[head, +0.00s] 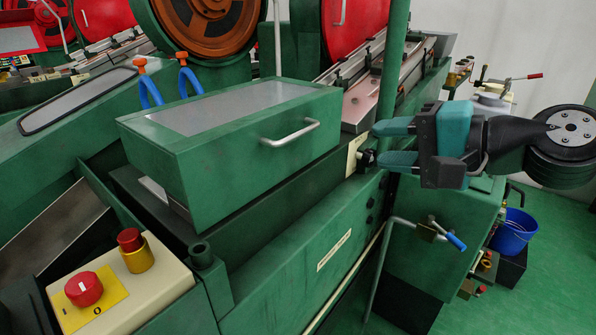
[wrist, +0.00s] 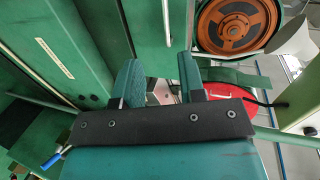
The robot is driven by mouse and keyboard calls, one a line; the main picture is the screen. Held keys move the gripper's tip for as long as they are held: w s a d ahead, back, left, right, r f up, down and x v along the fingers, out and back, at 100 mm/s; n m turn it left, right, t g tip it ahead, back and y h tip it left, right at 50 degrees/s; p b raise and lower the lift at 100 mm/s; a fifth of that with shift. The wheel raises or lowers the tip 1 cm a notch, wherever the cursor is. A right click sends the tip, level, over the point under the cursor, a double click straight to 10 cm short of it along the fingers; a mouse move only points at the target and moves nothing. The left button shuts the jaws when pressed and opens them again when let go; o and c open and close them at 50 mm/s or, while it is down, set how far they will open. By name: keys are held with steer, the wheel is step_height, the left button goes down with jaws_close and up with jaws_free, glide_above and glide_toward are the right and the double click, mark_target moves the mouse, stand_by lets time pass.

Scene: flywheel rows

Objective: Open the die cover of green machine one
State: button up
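A green box-shaped cover (head: 240,150) with a grey top panel and a silver bar handle (head: 290,133) sits on the green machine (head: 300,255) in the head view. It looks closed and lies flat on the machine body. I take it for the die cover; no machine number is readable. My gripper (head: 384,144) is to the right of the cover and handle, apart from both, with its teal fingers pointing left. The fingers are apart with nothing between them.
A green post (head: 392,65) rises just behind my gripper. A control box with a red knob (head: 84,289) and a red button (head: 130,240) is at lower left. A bent lever (head: 430,232) with a blue grip stands below my gripper.

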steer(key=m, duration=0.1)
steer(key=t+p, duration=0.1)
steer(key=p, duration=1.3)
glide_toward(301, 135)
steer(key=p+x, duration=0.3)
steer(key=x, duration=0.7)
steer(key=shift+w+a, duration=0.15)
steer(key=shift+a, duration=0.15)
jaws_close()
